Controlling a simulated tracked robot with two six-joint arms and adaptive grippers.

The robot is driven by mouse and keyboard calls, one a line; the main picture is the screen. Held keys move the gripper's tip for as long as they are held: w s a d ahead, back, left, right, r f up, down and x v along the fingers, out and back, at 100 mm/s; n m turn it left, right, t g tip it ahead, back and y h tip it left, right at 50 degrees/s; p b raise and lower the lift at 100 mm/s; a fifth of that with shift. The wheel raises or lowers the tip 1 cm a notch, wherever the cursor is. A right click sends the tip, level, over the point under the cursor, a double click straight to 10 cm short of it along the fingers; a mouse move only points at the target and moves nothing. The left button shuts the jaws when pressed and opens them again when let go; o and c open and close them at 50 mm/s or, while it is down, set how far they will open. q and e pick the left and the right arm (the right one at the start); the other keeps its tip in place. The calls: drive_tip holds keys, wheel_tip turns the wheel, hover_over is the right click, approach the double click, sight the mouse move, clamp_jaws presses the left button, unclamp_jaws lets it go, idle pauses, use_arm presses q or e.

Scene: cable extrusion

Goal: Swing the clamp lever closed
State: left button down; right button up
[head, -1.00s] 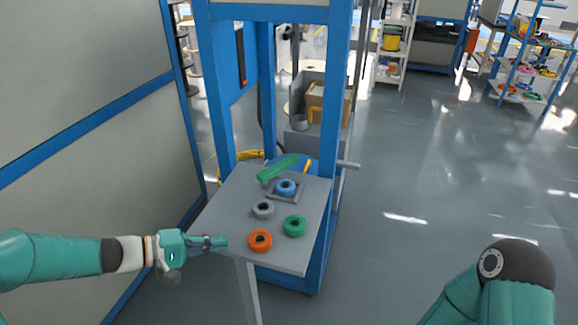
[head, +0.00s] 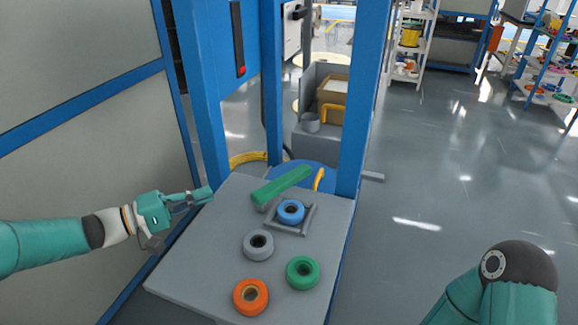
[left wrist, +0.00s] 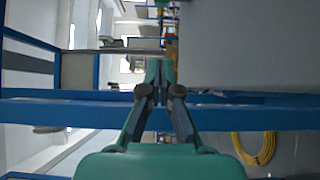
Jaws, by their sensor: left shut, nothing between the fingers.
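A long green bar (head: 282,185), which looks like the clamp lever, lies slantwise at the back of the grey table (head: 200,262). It sits just behind a small square grey frame (head: 310,220) holding a blue ring (head: 291,211). A short yellow handle (head: 318,180) stands at the table's back edge; I cannot tell whether it belongs to the clamp. My left gripper (head: 203,195) is shut and empty at the table's left edge, pointing right, apart from the green bar. In the left wrist view its fingers (left wrist: 158,75) are together. My right gripper is out of view.
A grey ring (head: 258,245), an orange ring (head: 251,297) and a green ring (head: 303,272) lie on the front of the table. Blue posts (head: 362,100) rise behind it. A panelled wall (head: 80,150) stands close on the left. The floor at right is open.

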sight(283, 183)
use_arm(q)
drive_tip(key=x, duration=2)
drive_tip(key=shift+s+d, duration=0.15)
drive_tip(key=shift+s, duration=0.05)
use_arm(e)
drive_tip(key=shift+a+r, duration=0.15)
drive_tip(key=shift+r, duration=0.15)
use_arm(q)
drive_tip(key=shift+r, duration=0.1)
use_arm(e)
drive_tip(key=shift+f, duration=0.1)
